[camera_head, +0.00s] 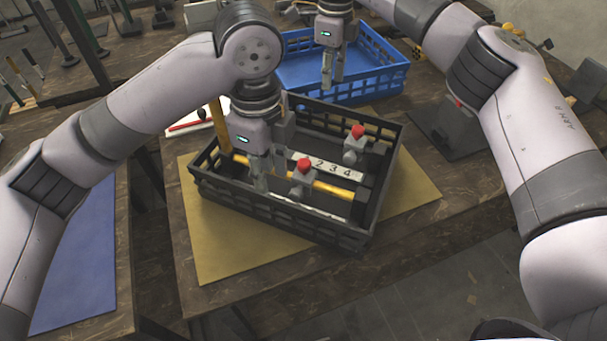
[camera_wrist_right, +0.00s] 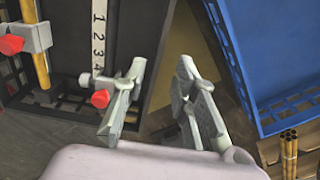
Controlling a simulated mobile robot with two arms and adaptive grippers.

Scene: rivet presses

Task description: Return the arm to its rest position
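My left gripper (camera_head: 269,184) points down into the black crate (camera_head: 275,226), close to a yellow bar and a grey clamp with a red knob (camera_head: 303,172). Whether its fingers are shut or hold anything is not clear. My right gripper (camera_head: 333,84) hangs at the near side of the blue crate (camera_head: 375,88), behind the black crate. In the right wrist view its two fingers (camera_wrist_right: 163,88) stand apart, with nothing between them. Both arms reach forward over the table.
A second clamp with a red knob (camera_head: 357,132) and a strip with numbers (camera_head: 330,166) are in the black crate. The crate stands on a yellowish mat (camera_head: 215,258). A blue mat (camera_head: 82,262) lies at left. Brass tubes (camera_wrist_right: 288,150) show in the right wrist view.

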